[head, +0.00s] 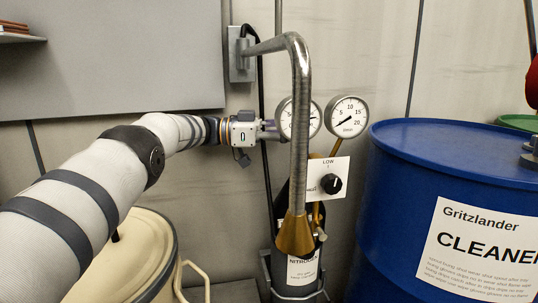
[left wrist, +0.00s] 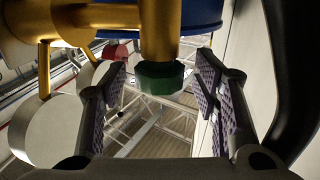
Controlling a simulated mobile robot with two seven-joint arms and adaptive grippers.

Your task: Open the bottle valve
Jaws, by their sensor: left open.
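The dark nitrogen bottle (head: 306,287) stands upright against the wall in the head view, with two round gauges (head: 346,117) above it. In the left wrist view a green valve knob (left wrist: 160,77) sits at the end of a brass stem (left wrist: 159,30). My left gripper (head: 272,130) is beside the left gauge in the head view, partly hidden by a metal pipe. In the left wrist view its two padded fingers (left wrist: 160,90) are apart, one on each side of the green knob, with gaps visible. The knob is hidden in the head view. My right gripper is out of view.
The bent metal pipe (head: 300,120) with a brass cone (head: 295,236) stands in front of the bottle. A control panel with a black dial (head: 331,184) is beside it. A blue drum (head: 420,190) stands right, a cream drum (head: 125,255) left under my arm.

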